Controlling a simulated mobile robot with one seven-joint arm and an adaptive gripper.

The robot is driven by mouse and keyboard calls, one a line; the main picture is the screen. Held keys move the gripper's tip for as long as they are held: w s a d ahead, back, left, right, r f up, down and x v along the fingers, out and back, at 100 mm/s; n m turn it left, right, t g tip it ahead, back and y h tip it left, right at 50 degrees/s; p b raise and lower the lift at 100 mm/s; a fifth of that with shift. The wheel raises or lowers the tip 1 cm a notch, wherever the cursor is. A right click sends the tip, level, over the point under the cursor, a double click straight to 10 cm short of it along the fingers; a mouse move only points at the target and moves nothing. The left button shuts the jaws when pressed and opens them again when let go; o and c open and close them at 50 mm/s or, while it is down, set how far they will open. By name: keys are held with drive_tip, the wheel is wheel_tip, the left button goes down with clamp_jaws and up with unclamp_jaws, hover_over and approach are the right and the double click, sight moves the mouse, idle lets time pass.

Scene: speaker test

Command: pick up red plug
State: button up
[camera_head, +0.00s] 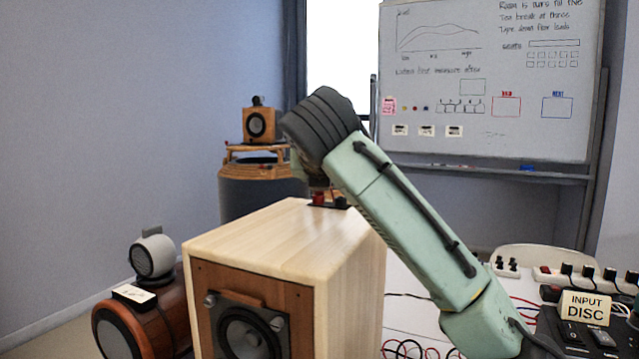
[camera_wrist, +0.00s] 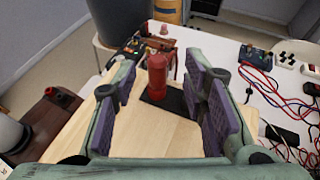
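The red plug (camera_wrist: 157,74) stands upright on a small black plate (camera_wrist: 174,101) on top of the pale wooden speaker box (camera_wrist: 165,132). In the head view the red plug (camera_head: 319,198) shows small at the back edge of the speaker box (camera_head: 262,238), just below my wrist. A dark knob (camera_head: 341,202) sits to its right on the plate. My gripper (camera_wrist: 162,88) is open, with purple pads to the left and right of the plug. Gaps show between the plug and both pads. In the head view my arm hides most of the gripper.
A white table (camera_head: 405,300) with red and dark cables lies to the right of the speaker box. An "INPUT DISC" sign (camera_head: 585,307) stands on dark equipment there. A round brown speaker (camera_head: 150,320) stands at the left. A smaller speaker (camera_head: 262,124) stands behind.

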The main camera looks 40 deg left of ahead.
sight(320, 194)
drive_tip(key=x, duration=0.3)
drive_tip(key=shift+w+a+f+p, duration=0.15)
drive_tip(key=shift+a+f+p, duration=0.1)
drive_tip(key=shift+a+p, duration=0.05)
drive_tip(key=shift+c, duration=0.4)
clamp_jaws()
